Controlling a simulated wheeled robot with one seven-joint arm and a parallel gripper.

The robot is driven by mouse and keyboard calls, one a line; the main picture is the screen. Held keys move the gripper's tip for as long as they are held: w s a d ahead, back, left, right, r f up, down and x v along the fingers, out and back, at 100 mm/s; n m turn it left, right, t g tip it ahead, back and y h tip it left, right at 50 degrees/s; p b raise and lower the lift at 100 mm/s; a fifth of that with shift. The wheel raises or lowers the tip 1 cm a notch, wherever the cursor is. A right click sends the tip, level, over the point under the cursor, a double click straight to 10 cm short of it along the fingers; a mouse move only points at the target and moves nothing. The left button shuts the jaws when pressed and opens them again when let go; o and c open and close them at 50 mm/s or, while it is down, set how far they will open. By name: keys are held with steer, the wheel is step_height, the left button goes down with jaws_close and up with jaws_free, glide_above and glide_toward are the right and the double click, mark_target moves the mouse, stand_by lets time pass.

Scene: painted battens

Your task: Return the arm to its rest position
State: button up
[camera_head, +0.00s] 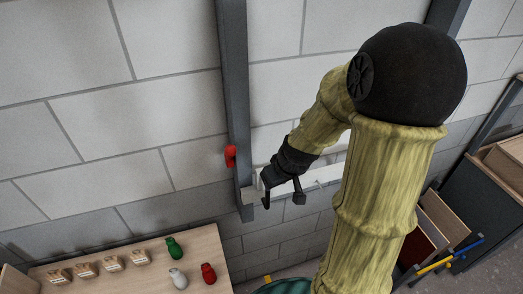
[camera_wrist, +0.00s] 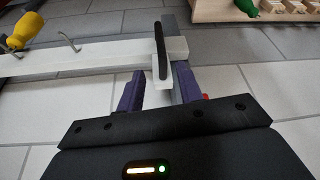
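My arm reaches from the right of the head view to the wall. My gripper (camera_head: 282,194) is close to the left end of a white batten (camera_head: 322,176), by a dark grey upright (camera_head: 234,100). In the wrist view the two purple fingers of my gripper (camera_wrist: 160,78) stand apart. A small white piece with a black strip (camera_wrist: 162,52) shows between them, and I see gaps at its sides. The batten also shows in the wrist view (camera_wrist: 90,56), running off to the left. My arm hides part of the batten in the head view.
A red piece (camera_head: 230,156) sits on the upright. A wooden bench (camera_head: 130,262) at lower left carries green, white and red bottles and several small blocks. Boards (camera_head: 440,220) and blue and yellow tools (camera_head: 450,256) are at right. A hook (camera_wrist: 68,42) is on the batten.

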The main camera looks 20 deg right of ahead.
steer(key=s+a+f+m+g+b, duration=0.1)
steer(key=s+a+f+b, duration=0.1)
steer(key=s+f+b, duration=0.2)
steer(key=s+a+f+m+h+b, duration=0.1)
steer(key=s+a+f+b, duration=0.2)
steer(key=f+b, duration=0.8)
steer(key=shift+s+a+g+b, duration=0.25)
steer(key=shift+s+g+b, duration=0.15)
steer(key=shift+s+b, duration=0.7)
steer(key=shift+w+f, duration=0.1)
steer(key=shift+w, duration=0.05)
